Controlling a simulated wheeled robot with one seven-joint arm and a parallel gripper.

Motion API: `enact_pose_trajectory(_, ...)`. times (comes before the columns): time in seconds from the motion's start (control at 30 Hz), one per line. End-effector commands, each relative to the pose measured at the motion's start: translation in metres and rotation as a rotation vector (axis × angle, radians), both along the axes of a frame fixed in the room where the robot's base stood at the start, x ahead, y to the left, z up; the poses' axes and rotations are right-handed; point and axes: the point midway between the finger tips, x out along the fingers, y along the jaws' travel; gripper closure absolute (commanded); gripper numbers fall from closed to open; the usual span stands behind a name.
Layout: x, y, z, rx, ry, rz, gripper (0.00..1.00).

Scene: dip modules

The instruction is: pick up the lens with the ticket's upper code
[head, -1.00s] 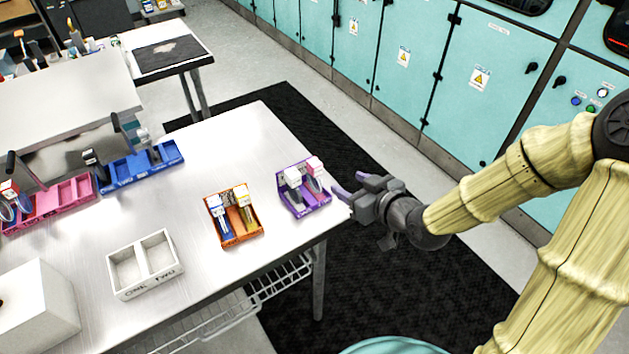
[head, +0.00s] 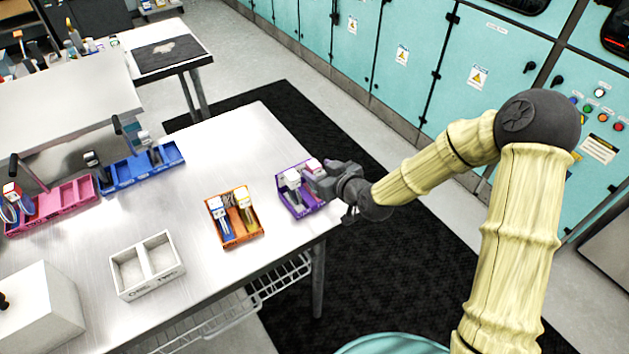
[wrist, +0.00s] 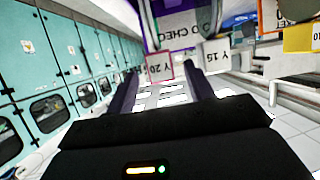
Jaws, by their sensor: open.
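The purple tray (head: 300,208) stands near the table's right corner and holds two lens pieces. One has a white-grey top (head: 292,176); the other has a pink top (head: 312,164). My gripper (head: 318,181) is at the tray's right side, close to the pink-topped lens. In the wrist view its open fingers (wrist: 162,85) point toward the pink-edged label, with no lens visibly clamped. I cannot make out the ticket.
An orange tray (head: 238,240) with blue and yellow pieces stands left of the purple one. An empty two-compartment white tray (head: 150,288) is further left. Blue (head: 142,176) and pink (head: 50,212) trays line the back. Bare tabletop lies between them.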

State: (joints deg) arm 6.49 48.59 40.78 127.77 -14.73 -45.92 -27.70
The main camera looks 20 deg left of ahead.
Motion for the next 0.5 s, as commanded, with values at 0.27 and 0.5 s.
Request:
enact_pose_trajectory(0.27, 0.002, -0.003, 0.0, 0.0, 0.0, -0.007, 0.47)
enact_pose_trajectory(0.5, 0.012, 0.013, -0.006, 0.002, 0.002, -0.007, 0.47)
